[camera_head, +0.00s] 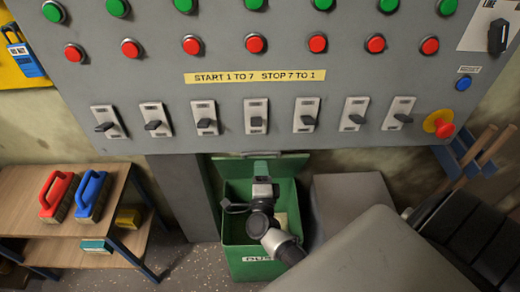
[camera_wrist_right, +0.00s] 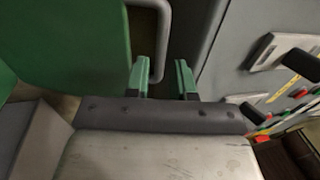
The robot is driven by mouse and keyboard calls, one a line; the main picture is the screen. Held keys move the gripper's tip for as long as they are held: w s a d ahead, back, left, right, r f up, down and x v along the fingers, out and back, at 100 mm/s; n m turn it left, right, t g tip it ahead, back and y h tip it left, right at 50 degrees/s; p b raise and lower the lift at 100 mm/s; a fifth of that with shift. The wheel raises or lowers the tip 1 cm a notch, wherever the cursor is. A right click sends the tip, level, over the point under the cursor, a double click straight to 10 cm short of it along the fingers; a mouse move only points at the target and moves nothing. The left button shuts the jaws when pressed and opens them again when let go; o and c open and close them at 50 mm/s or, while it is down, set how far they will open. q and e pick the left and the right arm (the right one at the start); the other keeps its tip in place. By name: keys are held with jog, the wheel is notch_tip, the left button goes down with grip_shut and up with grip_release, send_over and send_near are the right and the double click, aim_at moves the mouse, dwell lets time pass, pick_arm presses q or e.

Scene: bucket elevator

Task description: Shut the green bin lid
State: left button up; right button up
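The green bin (camera_head: 250,262) stands on the floor below the grey control panel. Its green lid (camera_head: 292,162) is raised at the bin's back and fills the upper left of the right wrist view (camera_wrist_right: 65,45). A grey bar handle (camera_wrist_right: 163,40) is on the lid. My right gripper (camera_head: 263,168) is over the bin, close to the lid. In the right wrist view its two green-tipped fingers (camera_wrist_right: 162,80) are apart, with the handle's end showing between them. I cannot tell whether they touch it. My left gripper is not in view.
The control panel (camera_head: 140,80) with buttons and switches hangs just above the bin. A wooden shelf table (camera_head: 110,185) with a red brush (camera_head: 58,195) and a blue brush (camera_head: 92,195) stands at left. A grey box (camera_head: 350,190) stands right of the bin.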

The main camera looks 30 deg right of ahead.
jog(key=x, duration=0.5)
jog(key=shift+w+d, duration=0.2)
jog(key=shift+w, duration=0.15)
grip_shut()
